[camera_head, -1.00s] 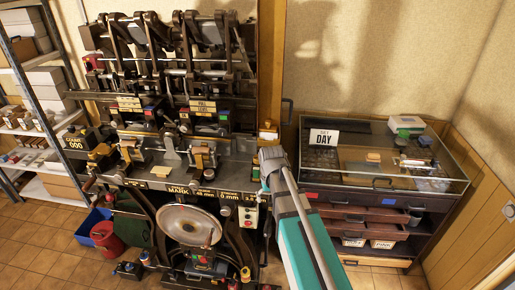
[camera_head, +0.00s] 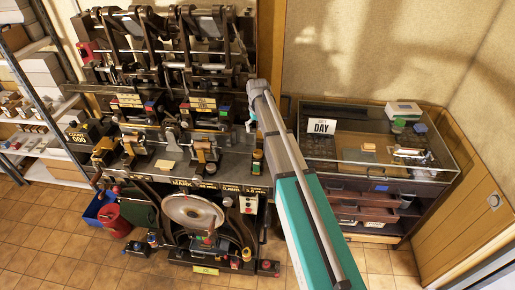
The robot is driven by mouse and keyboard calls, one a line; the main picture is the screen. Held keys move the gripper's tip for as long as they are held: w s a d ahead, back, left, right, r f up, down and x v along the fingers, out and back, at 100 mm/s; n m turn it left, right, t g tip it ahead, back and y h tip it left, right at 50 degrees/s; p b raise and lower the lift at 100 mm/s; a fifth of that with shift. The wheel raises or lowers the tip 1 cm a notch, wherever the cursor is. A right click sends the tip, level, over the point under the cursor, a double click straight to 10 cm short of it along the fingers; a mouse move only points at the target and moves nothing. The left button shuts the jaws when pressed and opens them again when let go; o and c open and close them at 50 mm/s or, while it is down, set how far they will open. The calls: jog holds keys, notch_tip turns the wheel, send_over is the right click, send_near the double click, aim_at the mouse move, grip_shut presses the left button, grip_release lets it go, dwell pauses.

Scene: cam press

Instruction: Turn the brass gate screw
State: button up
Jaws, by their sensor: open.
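The cam press (camera_head: 170,172) stands at the left, with dark cam arms on top and a bench of brass-coloured fittings. One brass fitting (camera_head: 205,152) sits at the middle of the bench and a small brass-and-green cylinder (camera_head: 257,161) at its right end. I cannot tell which brass part is the gate screw. My gripper (camera_head: 250,125) is in front of the press's right side, above the cylinder and apart from it as far as I can see. It is open and looks empty. My grey and teal arm hides the area behind it.
A glass-topped case (camera_head: 352,153) with a DAY sign (camera_head: 321,126) stands at the right. Shelving with boxes (camera_head: 40,82) is at the far left. A red can (camera_head: 112,219) and blue bin (camera_head: 98,206) stand on the floor. Tiled floor is free at front left.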

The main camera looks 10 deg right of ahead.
aim_at(258, 151)
jog(key=shift+f, duration=0.15)
notch_tip(258, 151, down, 14)
jog(key=b, duration=1.3)
jog(key=shift+r+b, duration=0.2)
jog(key=shift+b, duration=0.2)
dwell(0.4)
jog(key=c, duration=1.1)
jog(key=shift+c, duration=0.2)
jog(key=shift+n, duration=0.3)
jog(key=n, duration=0.3)
jog(key=shift+n, duration=2.3)
